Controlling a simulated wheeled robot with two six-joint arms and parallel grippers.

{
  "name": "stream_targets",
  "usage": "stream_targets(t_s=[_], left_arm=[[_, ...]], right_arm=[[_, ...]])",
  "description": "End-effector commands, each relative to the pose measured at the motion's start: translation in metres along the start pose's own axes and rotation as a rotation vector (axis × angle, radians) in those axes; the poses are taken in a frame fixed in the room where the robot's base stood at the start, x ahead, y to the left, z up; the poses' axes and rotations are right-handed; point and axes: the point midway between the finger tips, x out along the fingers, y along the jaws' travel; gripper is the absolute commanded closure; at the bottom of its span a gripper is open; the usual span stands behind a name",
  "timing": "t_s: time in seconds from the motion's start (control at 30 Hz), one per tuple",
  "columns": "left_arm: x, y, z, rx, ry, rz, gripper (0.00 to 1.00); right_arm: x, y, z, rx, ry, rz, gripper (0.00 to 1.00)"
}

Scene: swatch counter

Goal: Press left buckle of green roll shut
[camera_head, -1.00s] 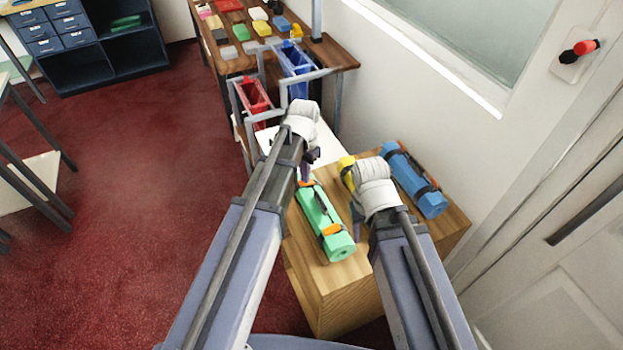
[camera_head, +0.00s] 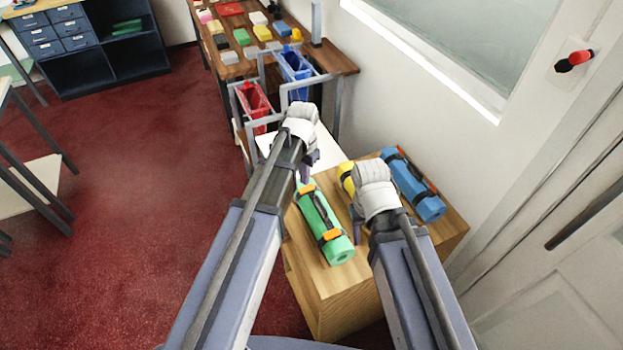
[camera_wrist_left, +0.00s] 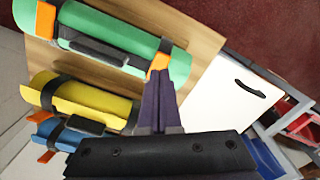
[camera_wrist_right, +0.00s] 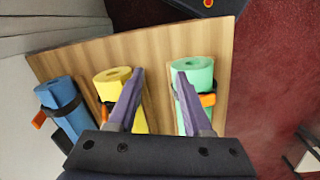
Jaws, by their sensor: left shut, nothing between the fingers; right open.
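The green roll (camera_head: 316,215) lies on the wooden top, with dark straps and two orange buckles. Its far buckle (camera_head: 306,187), the one further left in the head view, sits by my left gripper (camera_head: 304,176). In the left wrist view, the shut, empty fingers (camera_wrist_left: 160,78) reach the green roll's edge right at this buckle (camera_wrist_left: 160,62); whether they touch, and whether its flap is flat, I cannot tell. The other buckle (camera_head: 331,234) is at the near end. My right gripper (camera_wrist_right: 160,85) is open and empty, above the top between the yellow and green rolls.
A yellow roll (camera_wrist_left: 90,98) and a blue roll (camera_head: 412,182) lie beside the green one on the wooden top (camera_head: 315,290). A white board (camera_wrist_left: 235,85) and red and blue bins (camera_head: 295,68) are beyond it. The wall and door are at the right.

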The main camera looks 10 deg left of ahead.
Motion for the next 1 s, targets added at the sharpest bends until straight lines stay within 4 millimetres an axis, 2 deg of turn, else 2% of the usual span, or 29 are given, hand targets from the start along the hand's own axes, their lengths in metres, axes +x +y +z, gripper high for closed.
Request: stream_targets(t_s=[0.03, 0.6, 1.0], left_arm=[[-0.008, 0.0, 0.0, 0.0, 0.0, 0.0, 1.0], [-0.051, 0.0, 0.0, 0.0, 0.0, 0.0, 1.0], [-0.054, 0.0, 0.0, 0.0, 0.0, 0.0, 1.0]], right_arm=[[-0.008, 0.001, 0.001, 0.0, 0.0, 0.0, 0.5], [-0.051, 0.005, 0.003, 0.0, 0.0, 0.0, 0.5], [-0.054, 0.005, 0.003, 0.0, 0.0, 0.0, 0.5]])
